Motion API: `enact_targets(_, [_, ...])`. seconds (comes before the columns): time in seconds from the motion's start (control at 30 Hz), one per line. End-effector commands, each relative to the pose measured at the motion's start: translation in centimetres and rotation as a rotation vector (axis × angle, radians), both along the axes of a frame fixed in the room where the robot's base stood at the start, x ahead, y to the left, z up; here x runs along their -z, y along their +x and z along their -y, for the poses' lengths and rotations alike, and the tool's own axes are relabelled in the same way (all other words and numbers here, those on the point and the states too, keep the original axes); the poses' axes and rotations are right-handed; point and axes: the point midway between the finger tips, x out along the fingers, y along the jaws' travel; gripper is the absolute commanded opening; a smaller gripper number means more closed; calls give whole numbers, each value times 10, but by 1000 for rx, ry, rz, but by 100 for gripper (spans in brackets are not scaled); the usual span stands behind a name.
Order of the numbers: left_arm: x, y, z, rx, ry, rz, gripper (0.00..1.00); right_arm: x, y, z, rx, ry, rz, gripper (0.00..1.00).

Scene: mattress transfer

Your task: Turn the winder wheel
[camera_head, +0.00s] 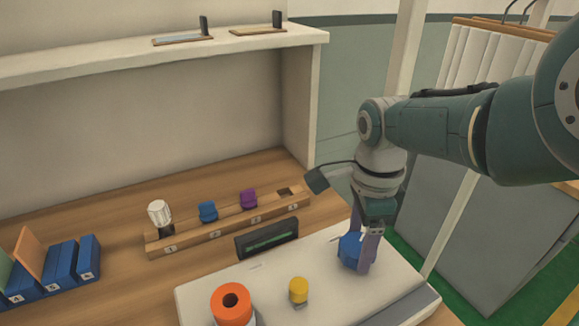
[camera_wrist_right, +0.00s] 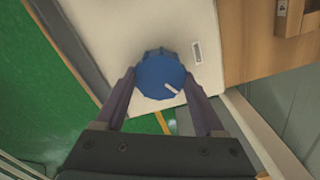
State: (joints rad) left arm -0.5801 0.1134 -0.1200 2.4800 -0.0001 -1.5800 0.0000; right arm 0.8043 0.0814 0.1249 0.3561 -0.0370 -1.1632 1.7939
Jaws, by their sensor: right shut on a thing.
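The winder wheel is a blue ridged knob (camera_head: 348,250) at the right end of a white panel (camera_head: 215,288) in the head view. My right gripper (camera_head: 361,262) points down over it, with its fingers around the knob. In the right wrist view the blue knob (camera_wrist_right: 160,75) lies between the two fingertips of the right gripper (camera_wrist_right: 160,85), and a pale mark shows on its lower right. The right gripper is shut on the knob. My left gripper is not in view.
An orange ring (camera_head: 231,302) and a yellow knob (camera_head: 298,290) are on the panel left of the blue knob. A dark display (camera_head: 266,238) stands behind. A wooden rack (camera_head: 228,226) holds a white, a blue and a purple piece. Blue binders (camera_head: 60,270) stand at far left.

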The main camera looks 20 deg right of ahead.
Motion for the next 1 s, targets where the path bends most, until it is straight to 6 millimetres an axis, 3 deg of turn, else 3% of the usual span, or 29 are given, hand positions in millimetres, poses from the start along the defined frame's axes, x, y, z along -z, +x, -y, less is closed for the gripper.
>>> enact_targets(0.23, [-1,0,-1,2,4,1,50,-2,0,-1,-1,4,-1,15])
enact_targets(0.27, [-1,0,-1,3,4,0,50,-2,0,-1,-1,4,-1,74])
enact_targets(0.5, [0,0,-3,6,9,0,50,-1,0,-1,-2,1,-1,100])
enact_targets(0.77, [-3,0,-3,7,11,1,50,-3,0,0,-2,0,0,100])
enact_targets(1.0, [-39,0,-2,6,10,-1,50,-42,1,0,-2,1,1,100])
